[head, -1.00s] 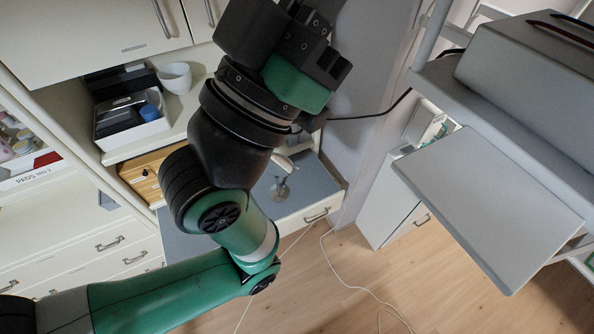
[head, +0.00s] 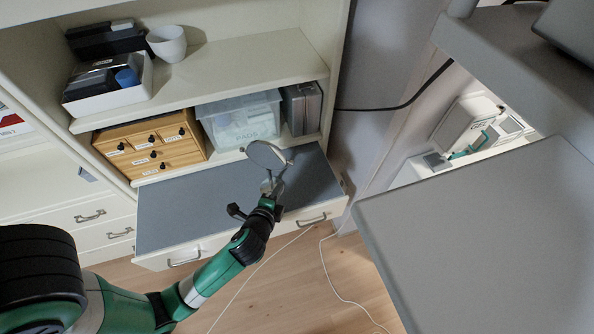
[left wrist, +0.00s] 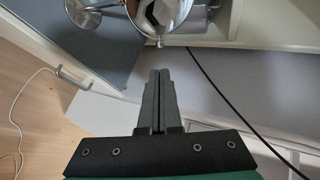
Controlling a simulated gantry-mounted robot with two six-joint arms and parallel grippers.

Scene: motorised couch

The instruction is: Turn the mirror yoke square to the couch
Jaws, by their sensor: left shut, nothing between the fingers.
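The round mirror (head: 265,156) in its metal yoke (head: 272,184) stands over a grey-topped drawer unit. In the left wrist view the mirror (left wrist: 160,14) shows at the top edge, partly cut off, with a dark shape on its face. My left gripper (head: 268,200) is close to the yoke, at its near side; in the head view I cannot tell whether they touch. In the left wrist view my left gripper's fingers (left wrist: 158,75) are together, empty, and end below the mirror. My right gripper is not in view.
The grey drawer top (head: 190,205) is clear to the left. Behind it a shelf holds a wooden drawer box (head: 150,150), a clear bin (head: 240,118) and a grey case (head: 302,106). A grey slab (head: 480,240) fills the right side. A white cable (head: 335,275) lies on the floor.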

